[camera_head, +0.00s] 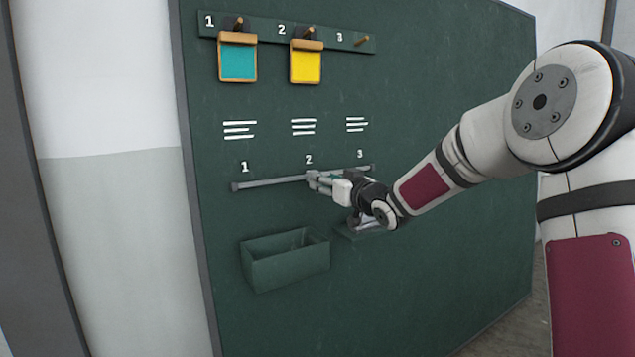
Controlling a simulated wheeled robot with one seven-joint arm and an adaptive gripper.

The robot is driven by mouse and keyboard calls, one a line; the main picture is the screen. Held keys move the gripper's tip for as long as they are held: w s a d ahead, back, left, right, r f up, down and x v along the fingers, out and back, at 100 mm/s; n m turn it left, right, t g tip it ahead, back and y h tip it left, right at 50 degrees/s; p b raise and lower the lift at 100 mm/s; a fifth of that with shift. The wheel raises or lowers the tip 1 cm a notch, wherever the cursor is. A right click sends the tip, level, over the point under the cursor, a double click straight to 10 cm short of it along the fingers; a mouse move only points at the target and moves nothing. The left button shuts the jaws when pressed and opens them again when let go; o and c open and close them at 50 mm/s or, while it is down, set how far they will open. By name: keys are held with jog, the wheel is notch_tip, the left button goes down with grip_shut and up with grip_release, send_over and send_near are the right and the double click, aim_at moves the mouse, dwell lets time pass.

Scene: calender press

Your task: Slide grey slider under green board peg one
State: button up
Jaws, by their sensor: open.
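The green board (420,110) fills the middle of the view. Near its top is a peg rail marked 1, 2 and 3. Peg one (239,22) holds a teal tag (239,61) in a wooden frame, and peg two (309,32) holds a yellow tag (306,67). Lower down, a grey bar (265,184) runs across under a second row of numbers 1, 2 and 3. My gripper (314,181) is open at the bar, under number 2. The grey slider cannot be made out clearly there; the fingers cover that spot.
Peg three (362,41) is bare. A green open bin (286,262) is mounted below the bar at left. A small ledge (362,231) with a metallic object on it is partly hidden behind my wrist. The bar's left part is clear.

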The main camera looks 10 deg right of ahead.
jog(key=shift+b+x, duration=0.4)
jog(key=shift+x, duration=1.95)
grip_shut()
